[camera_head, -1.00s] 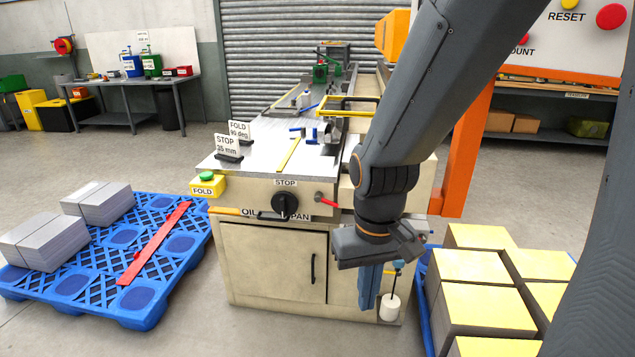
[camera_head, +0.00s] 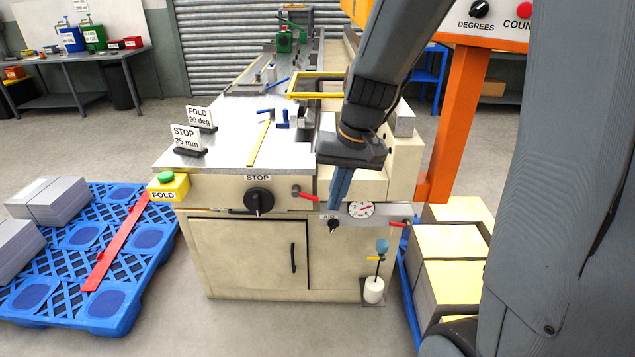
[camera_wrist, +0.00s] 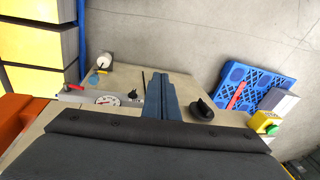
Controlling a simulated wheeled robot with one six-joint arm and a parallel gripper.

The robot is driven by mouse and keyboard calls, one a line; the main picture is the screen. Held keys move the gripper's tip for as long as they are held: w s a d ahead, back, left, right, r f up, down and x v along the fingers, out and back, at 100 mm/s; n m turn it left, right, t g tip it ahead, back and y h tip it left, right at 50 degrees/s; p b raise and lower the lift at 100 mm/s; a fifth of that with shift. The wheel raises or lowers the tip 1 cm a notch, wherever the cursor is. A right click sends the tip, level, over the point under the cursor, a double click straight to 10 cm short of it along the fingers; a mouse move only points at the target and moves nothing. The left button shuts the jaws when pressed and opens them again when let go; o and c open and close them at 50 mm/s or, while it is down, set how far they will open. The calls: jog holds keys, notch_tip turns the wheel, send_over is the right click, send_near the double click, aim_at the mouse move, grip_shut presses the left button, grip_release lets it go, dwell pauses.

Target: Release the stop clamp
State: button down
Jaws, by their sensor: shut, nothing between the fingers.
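A short red-handled lever (camera_head: 306,194) sits on the cream front of the machine, just right of the black STOP knob (camera_head: 259,200). It points right and slightly down. No label marks it as the clamp. My gripper (camera_head: 336,205) points down with its blue fingers together and empty, a little right of the red lever's end. I cannot tell whether they touch. In the wrist view the shut fingers (camera_wrist: 158,78) stand left of the STOP knob (camera_wrist: 202,108). The red lever does not show there; the fingers or wrist seem to hide it.
An AIR knob (camera_head: 333,225), a dial gauge (camera_head: 361,209) and another red lever (camera_head: 398,224) are close to the right. A green FOLD button (camera_head: 166,177) is at the left corner. A blue pallet (camera_head: 130,313) and stacked sheets (camera_head: 450,240) flank the machine.

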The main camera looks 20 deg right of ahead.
aim_at(312, 196)
jog(key=w+d+r+t+p, duration=0.1)
jog(key=w+r, duration=0.1)
jog(key=w, duration=0.3)
jog(key=w+d+r+m+y, duration=0.1)
jog(key=w+d+r, duration=0.1)
jog(key=w, duration=0.3)
jog(key=shift+d+r+m+t+p, duration=0.2)
jog(key=shift+r+m+t+p, duration=0.15)
jog(key=shift+r, duration=0.45)
jog(key=p+x, duration=0.1)
jog(key=x, duration=1.3)
jog(key=shift+w+a+p, duration=0.1)
jog(key=shift+a+p, duration=0.05)
jog(key=shift+p, duration=0.25)
